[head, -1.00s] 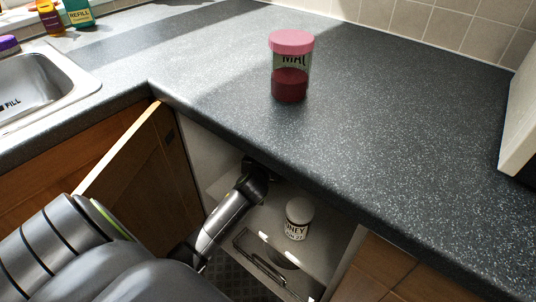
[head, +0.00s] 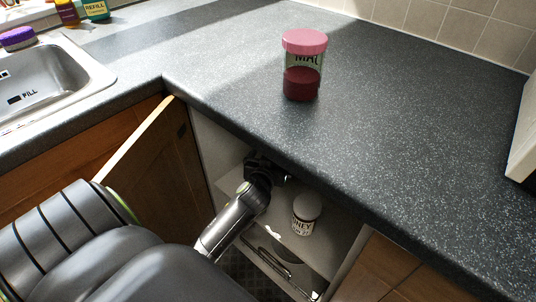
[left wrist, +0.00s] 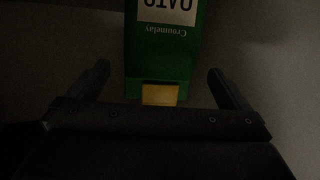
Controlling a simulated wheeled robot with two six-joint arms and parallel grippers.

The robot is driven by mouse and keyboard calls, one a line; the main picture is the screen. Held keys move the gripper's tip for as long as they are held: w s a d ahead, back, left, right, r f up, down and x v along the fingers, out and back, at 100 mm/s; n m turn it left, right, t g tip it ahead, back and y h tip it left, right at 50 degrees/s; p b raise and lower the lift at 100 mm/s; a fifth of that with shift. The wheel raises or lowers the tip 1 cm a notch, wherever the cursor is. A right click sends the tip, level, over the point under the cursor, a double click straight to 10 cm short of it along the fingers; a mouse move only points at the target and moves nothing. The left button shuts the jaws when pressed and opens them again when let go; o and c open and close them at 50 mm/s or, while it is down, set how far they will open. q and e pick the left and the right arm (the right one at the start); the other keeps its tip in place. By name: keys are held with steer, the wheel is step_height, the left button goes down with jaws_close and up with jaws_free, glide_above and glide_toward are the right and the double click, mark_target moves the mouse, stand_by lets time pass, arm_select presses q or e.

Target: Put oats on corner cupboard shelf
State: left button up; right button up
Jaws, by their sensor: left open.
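The oats carton (left wrist: 160,55) is green with a white label whose lettering shows upside down, and has a yellow patch at its near end. It shows in the left wrist view between the two fingers of my left gripper (left wrist: 158,78), which is open. Dark gaps show on both sides of the carton. In the head view my left arm reaches into the open corner cupboard, and the gripper is mostly hidden under the counter edge. I cannot see the oats there. The cupboard shelf (head: 275,222) is pale.
A white-lidded jar (head: 305,213) stands on the shelf right of my left arm. The open wooden door (head: 155,165) is on the arm's left. A pink-lidded jar (head: 303,70) stands on the dark counter (head: 400,130) above. A sink (head: 50,80) is at left.

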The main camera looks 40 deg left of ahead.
arm_select(q)
steer(key=v, duration=0.6)
steer(key=shift+p, duration=0.4)
arm_select(e)
steer(key=shift+s+f+g, duration=0.1)
steer(key=shift+f+g, duration=0.2)
steer(key=shift+f, duration=0.35)
